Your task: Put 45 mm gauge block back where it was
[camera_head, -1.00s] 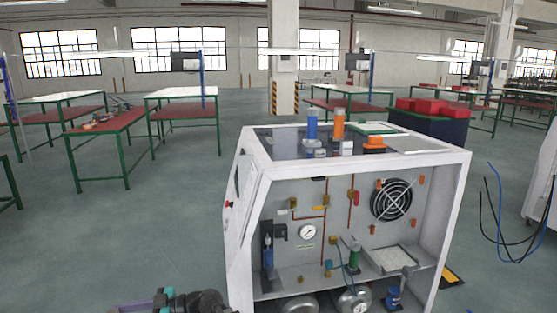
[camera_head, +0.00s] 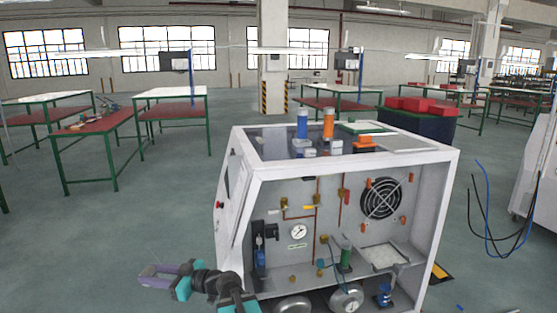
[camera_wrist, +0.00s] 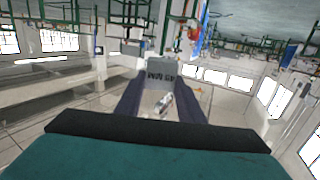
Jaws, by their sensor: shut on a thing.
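The 45 mm gauge block (camera_wrist: 160,72) is a grey block with its "45 MM" marking upside down in the wrist view. My gripper (camera_wrist: 157,88) is shut on it, with one dark finger on each side. In the head view my gripper (camera_head: 150,278) is at the lower left, left of the white-framed generator cabinet (camera_head: 447,210) and apart from it. The block cannot be made out in the head view. The place where the block belongs cannot be told from these frames.
A fan, a gauge and pipes are inside. A red-topped bench (camera_head: 98,135) stands at the back left. The floor left of the cabinet is clear.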

